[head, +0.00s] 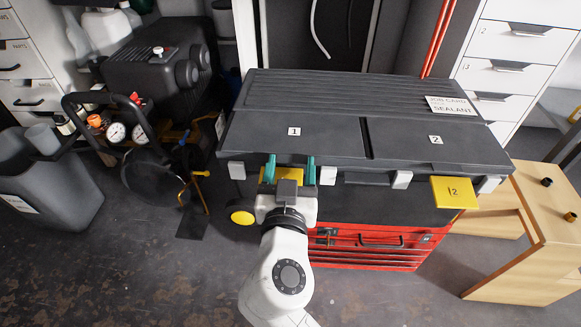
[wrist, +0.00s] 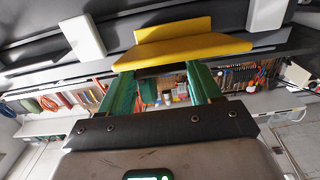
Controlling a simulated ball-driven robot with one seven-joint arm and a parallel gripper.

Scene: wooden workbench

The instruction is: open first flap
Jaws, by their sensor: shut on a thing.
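The first flap (head: 250,135) is a dark grey panel marked 1 on the top of a large chest. It lies flat, level with the second flap (head: 400,140) on its right. A yellow tab (head: 281,184) hangs at the front edge of the first flap. My gripper (head: 290,168) is at that edge, its two teal fingers on either side of the yellow tab and shut on it. In the wrist view the yellow tab (wrist: 190,47) spans across the fingertips of my gripper (wrist: 162,85). The exact contact of the fingers is partly hidden.
The second flap has its own yellow tab (head: 454,192). White latches (head: 328,175) line the front edge. A red drawer chest (head: 370,245) is below. A black compressor (head: 150,85) stands left; a wooden stand (head: 535,235) stands right. A label (head: 450,106) lies on the lid.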

